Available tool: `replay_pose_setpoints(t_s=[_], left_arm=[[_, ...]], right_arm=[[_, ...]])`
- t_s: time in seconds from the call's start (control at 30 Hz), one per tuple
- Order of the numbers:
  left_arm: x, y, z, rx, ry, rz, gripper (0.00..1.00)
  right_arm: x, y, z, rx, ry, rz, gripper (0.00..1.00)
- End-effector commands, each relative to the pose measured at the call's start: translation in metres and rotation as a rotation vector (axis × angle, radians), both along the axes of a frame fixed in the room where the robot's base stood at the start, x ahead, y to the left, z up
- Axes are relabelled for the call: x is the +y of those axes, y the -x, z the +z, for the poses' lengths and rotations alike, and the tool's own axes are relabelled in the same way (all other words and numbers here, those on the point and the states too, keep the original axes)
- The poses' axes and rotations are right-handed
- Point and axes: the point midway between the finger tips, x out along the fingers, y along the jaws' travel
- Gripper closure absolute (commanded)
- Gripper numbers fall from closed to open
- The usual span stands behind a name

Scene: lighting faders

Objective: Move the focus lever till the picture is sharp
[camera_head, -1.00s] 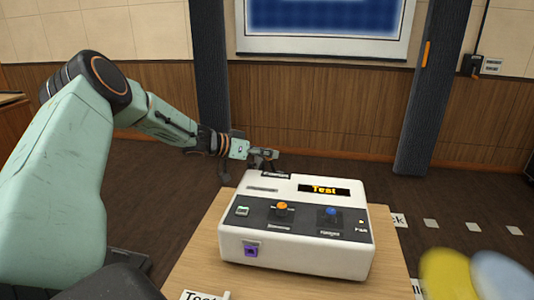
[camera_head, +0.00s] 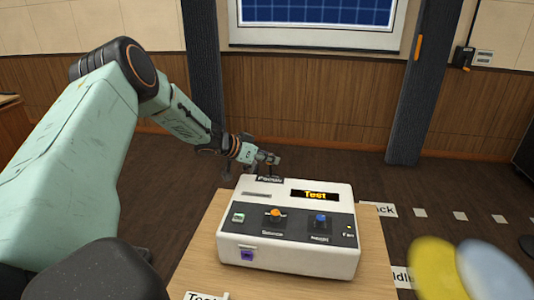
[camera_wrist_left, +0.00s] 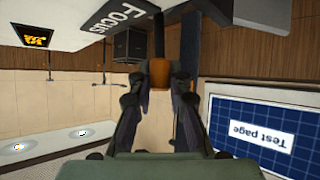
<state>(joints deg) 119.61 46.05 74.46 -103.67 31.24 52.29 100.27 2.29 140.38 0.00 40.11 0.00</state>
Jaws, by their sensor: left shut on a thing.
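A white projector-like box (camera_head: 310,263) stands on a wooden table, with a "Focus" label (camera_head: 269,179) at its back edge. My left gripper (camera_head: 272,160) is just behind that label. In the left wrist view my left gripper (camera_wrist_left: 160,80) is shut on the orange focus lever (camera_wrist_left: 159,73), whose dark stem runs up beside the box. The fingers partly hide the lever. The picture on the wall screen (camera_head: 320,10) is a blue grid with distinct lines; in the wrist view the screen (camera_wrist_left: 258,133) reads "Test page", upside down. My right gripper is not in view.
The box top carries a "Test" display (camera_head: 315,195), an orange knob (camera_head: 275,213), a blue knob (camera_head: 320,219) and a green button (camera_head: 238,217). A purple socket (camera_head: 247,255) is in front.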

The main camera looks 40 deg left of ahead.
Motion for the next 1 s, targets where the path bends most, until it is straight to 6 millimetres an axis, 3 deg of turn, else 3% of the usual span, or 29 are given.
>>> replay_pose_setpoints(t_s=[0.27, 0.3, 0.57, 1.0], left_arm=[[0.0004, -0.0009, 0.0009, -0.003, -0.002, 0.001, 1.00], [0.0004, -0.0009, 0.0009, -0.003, -0.002, 0.001, 0.82], [0.0002, -0.0004, 0.0004, -0.001, -0.001, 0.000, 0.60], [0.0032, 0.0052, 0.0041, -0.001, 0.001, 0.004, 0.58]], right_arm=[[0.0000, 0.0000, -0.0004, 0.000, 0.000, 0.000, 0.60], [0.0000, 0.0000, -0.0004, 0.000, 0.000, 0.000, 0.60], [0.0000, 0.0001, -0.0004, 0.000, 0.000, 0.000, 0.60], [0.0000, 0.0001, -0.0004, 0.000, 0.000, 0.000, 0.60]])
